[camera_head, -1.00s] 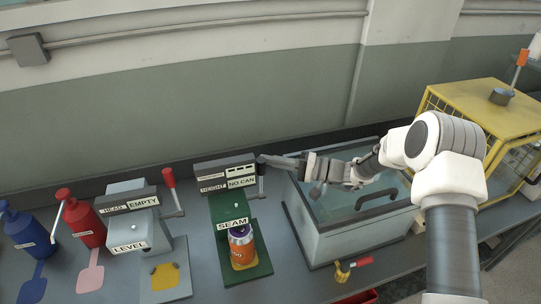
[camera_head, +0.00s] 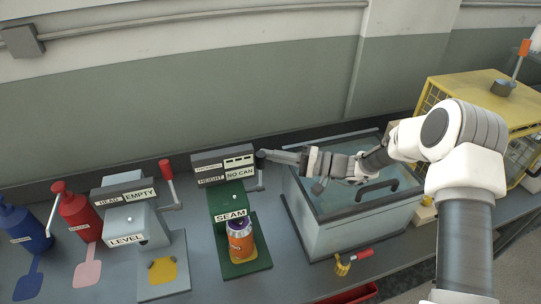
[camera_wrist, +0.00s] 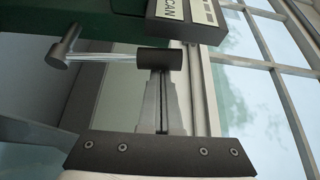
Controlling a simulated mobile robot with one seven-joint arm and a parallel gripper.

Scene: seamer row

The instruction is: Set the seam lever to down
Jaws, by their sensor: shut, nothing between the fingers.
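The seam station (camera_head: 232,216) is green, with a SEAM label and an orange and purple can (camera_head: 240,243) under its head. Its seam lever (camera_head: 261,172) is on the right side and stands raised, with a dark grip on top. In the wrist view the lever shows as a pale rod with a dark cylindrical grip (camera_wrist: 160,58). My gripper (camera_head: 272,156) is shut and empty. Its fingertips (camera_wrist: 162,78) are right at the grip, touching or nearly touching it; contact is not clear.
A display reading NO CAN (camera_head: 239,173) sits atop the seam station. A glass-topped tank (camera_head: 335,235) stands to the right, under my arm. The LEVEL station (camera_head: 126,240) with a red-gripped lever is at left. A yellow cage (camera_head: 470,88) stands far right.

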